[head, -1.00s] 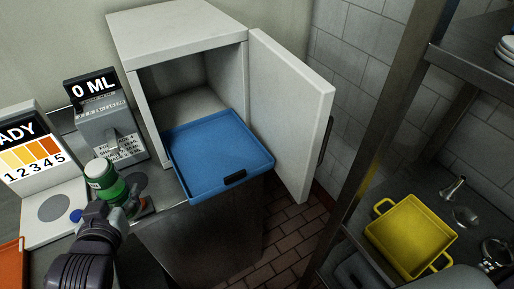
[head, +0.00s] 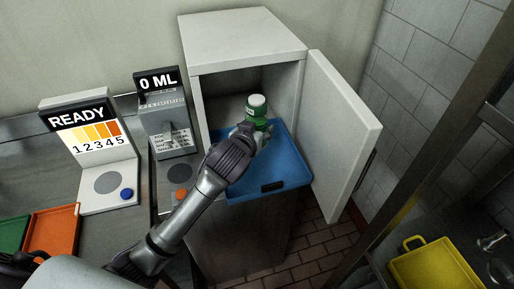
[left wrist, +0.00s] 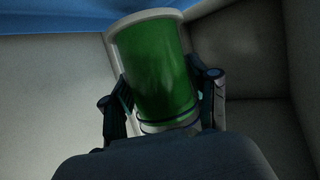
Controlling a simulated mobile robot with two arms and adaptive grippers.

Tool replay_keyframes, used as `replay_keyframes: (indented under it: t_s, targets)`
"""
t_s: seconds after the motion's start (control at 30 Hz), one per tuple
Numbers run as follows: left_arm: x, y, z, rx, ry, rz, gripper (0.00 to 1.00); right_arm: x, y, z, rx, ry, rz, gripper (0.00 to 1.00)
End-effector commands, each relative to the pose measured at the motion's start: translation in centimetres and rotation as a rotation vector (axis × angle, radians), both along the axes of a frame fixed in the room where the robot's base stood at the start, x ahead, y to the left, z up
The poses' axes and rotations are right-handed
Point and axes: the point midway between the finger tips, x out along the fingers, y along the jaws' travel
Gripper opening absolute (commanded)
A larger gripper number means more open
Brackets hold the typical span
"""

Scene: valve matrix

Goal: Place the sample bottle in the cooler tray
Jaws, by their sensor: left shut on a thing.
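The sample bottle (head: 257,112) is green with a white cap and stands upright in my left gripper (head: 250,134). The blue tray (left wrist: 60,18) shows at the top there. My right gripper is not clearly visible.
The white cooler (head: 245,55) has its door (head: 340,130) swung open to the right. A READY colour display (head: 85,135) and a 0 ML dispenser (head: 165,110) stand left. Orange (head: 55,230) and green (head: 12,235) trays lie at far left. A yellow tray (head: 435,265) is lower right.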

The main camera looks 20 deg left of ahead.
Motion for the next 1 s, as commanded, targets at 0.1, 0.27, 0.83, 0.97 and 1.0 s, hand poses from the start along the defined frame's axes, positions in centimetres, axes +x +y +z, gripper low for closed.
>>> replay_keyframes:
  t_s: [0.1,0.27,0.83,0.97,1.0]
  targets:
    - [-0.1,0.0,-1.8,0.001,-0.001,-0.002,0.15,-0.1,-0.3,0.3,-0.004,0.002,0.001,0.88]
    - [0.0,0.0,-3.3,0.0,-0.001,0.0,0.15,-0.1,-0.4,0.4,-0.005,0.003,0.001,0.88]
    - [0.0,-0.1,-6.7,-0.001,-0.004,-0.002,0.15,-0.2,-0.4,0.6,-0.005,0.004,-0.001,0.88]
    - [-0.1,0.0,-6.9,0.0,-0.002,-0.001,0.71,-0.3,-0.4,0.5,-0.005,0.005,-0.001,0.88]
    - [-0.1,0.0,-6.9,0.0,-0.002,-0.001,0.77,-0.3,-0.4,0.5,-0.005,0.005,-0.001,0.88]
